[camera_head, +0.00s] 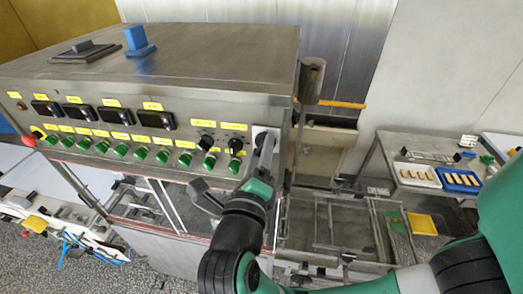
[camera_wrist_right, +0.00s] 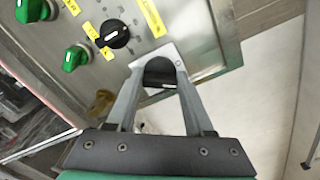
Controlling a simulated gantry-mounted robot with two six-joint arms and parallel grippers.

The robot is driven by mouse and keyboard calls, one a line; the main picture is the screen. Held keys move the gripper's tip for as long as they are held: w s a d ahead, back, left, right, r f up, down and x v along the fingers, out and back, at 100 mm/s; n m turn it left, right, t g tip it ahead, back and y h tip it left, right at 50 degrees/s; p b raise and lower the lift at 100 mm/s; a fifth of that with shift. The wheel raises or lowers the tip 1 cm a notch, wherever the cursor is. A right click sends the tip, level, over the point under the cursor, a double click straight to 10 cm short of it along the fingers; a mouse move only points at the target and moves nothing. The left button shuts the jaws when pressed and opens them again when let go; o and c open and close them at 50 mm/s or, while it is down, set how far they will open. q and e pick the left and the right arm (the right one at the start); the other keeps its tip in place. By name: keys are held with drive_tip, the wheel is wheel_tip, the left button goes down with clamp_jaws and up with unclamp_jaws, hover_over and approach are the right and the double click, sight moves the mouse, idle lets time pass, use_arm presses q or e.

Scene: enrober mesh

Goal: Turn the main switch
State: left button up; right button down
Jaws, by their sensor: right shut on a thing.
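The main switch (camera_head: 266,131) is a dark knob on a light grey plate at the right end of the steel control panel. In the right wrist view the black knob (camera_wrist_right: 158,72) sits between the two finger ends. My right gripper (camera_head: 262,145) reaches up to the panel from below and is shut on the knob, with a finger on each side of it. In the wrist view the gripper (camera_wrist_right: 160,80) covers part of the plate. My left gripper is not in view.
Two black selector knobs (camera_head: 235,145) (camera_head: 206,142) and a row of green knobs (camera_head: 184,159) lie left of the switch. A red button (camera_head: 28,140) is at the panel's far left. A side table (camera_head: 388,158) with trays stands at right.

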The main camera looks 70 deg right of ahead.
drive_tip(key=n, duration=0.6)
drive_tip(key=shift+f+n, duration=0.1)
drive_tip(key=shift+n, duration=0.2)
idle(0.4)
drive_tip(key=shift+c, duration=1.4)
unclamp_jaws()
drive_tip(key=s+a+b, duration=0.1)
drive_tip(key=a+b, duration=0.2)
drive_tip(key=a, duration=0.8)
drive_tip(key=shift+s+a, duration=0.25)
drive_tip(key=shift+s, duration=0.1)
